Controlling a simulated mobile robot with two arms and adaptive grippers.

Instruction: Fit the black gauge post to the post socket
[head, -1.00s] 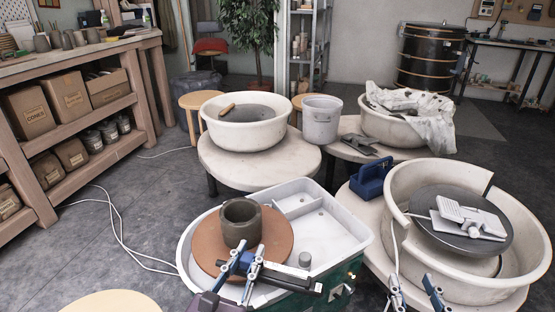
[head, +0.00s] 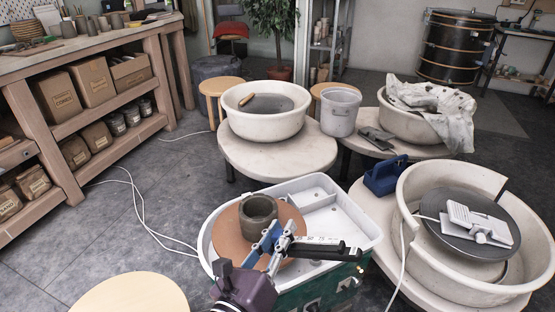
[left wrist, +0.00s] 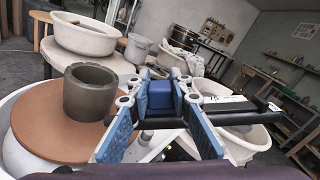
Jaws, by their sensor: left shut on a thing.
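My left gripper (head: 277,236) is shut on the black gauge post (head: 325,251). The post lies roughly level and sticks out to the right, over the tray of the green-bodied wheel. White scale marks show along it. In the left wrist view the black post (left wrist: 243,109) crosses beyond the blue finger pads of the left gripper (left wrist: 158,120). A small metal fitting (head: 347,284) sits on the wheel's green side, below the post's free end; I cannot tell whether it is the post socket. My right gripper is out of view.
A dark clay pot (head: 258,213) stands on the brown wheel head (head: 229,238), close beside the left gripper. A blue caddy (head: 385,177) and a second wheel basin (head: 420,262) are at the right. A round stool (head: 130,295) is at lower left.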

